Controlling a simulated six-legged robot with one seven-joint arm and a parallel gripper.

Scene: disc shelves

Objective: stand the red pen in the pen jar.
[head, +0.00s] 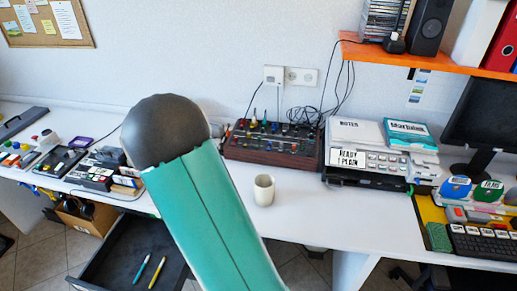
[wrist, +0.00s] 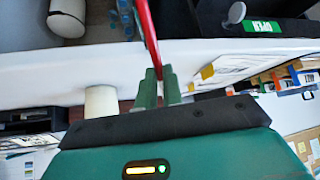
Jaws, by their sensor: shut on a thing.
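My gripper (wrist: 158,88) shows in the wrist view, its green fingers shut on the red pen (wrist: 148,35). The pen is long and thin and runs from the fingers to the top of that picture. The pen jar (head: 264,190), a plain cream cup, stands upright on the white desk right of my arm in the head view. A pale cylinder beside the fingers in the wrist view (wrist: 100,100) looks like this jar, apart from the pen. In the head view my arm hides the gripper and the red pen.
An open dark drawer (head: 117,247) below the desk holds a blue pen (head: 142,271) and a yellow pen (head: 158,273). A mixer (head: 270,143) and a grey machine (head: 378,163) stand behind the jar. An orange shelf (head: 420,54) overhangs at right. Desk around the jar is clear.

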